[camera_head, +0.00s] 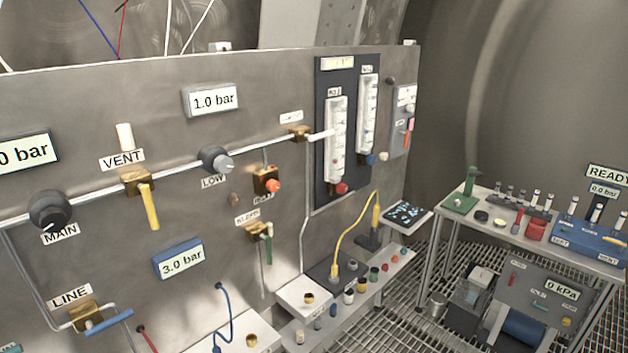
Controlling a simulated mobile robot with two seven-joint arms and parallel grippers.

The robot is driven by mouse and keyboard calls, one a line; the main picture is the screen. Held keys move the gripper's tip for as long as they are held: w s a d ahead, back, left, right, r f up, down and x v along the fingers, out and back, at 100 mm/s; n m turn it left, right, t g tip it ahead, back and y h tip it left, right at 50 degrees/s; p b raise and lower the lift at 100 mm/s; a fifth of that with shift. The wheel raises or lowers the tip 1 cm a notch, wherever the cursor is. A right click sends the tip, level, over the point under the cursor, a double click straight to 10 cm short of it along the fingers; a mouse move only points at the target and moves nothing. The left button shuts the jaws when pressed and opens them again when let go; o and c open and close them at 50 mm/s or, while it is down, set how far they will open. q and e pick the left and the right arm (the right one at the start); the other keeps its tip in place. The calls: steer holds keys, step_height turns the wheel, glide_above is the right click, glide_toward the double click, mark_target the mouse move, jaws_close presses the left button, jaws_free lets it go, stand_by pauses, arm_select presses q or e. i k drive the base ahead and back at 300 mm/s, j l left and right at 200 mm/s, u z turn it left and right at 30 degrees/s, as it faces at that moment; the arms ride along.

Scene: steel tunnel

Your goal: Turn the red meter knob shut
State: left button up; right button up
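The red meter knob (341,188) sits at the bottom of the left, nearer flow meter (336,140), a clear tube with a scale on a dark blue backing panel (322,110). How far the knob is turned cannot be told. A second flow meter (367,100) stands to the right and higher, with a blue knob (370,159) at its bottom. A silver pipe with a brass fitting (300,133) leads to the left meter. Neither of my grippers is in view. Nothing touches the red knob.
The steel panel (90,110) carries a yellow-handled vent valve (149,205), an orange-red knob (272,186) and several pressure displays. A shelf (375,280) with small bottles and a yellow cable (347,235) lies below the meters. A bench (490,225) stands right.

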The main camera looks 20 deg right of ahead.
mark_target(341, 188)
steer(key=i+l+u, duration=0.15)
steer(key=l, duration=0.2)
steer(key=i+l+u, duration=0.2)
steer(key=l+u, duration=0.15)
steer(key=l, duration=0.3)
steer(key=l+u, duration=0.25)
steer(key=l, duration=0.3)
steer(key=l+u, duration=0.2)
steer(key=l, duration=0.35)
steer(key=l+u, duration=0.25)
steer(key=l, duration=0.3)
steer(key=k+l+u, duration=0.25)
steer(key=l, duration=0.25)
steer(key=i, duration=0.1)
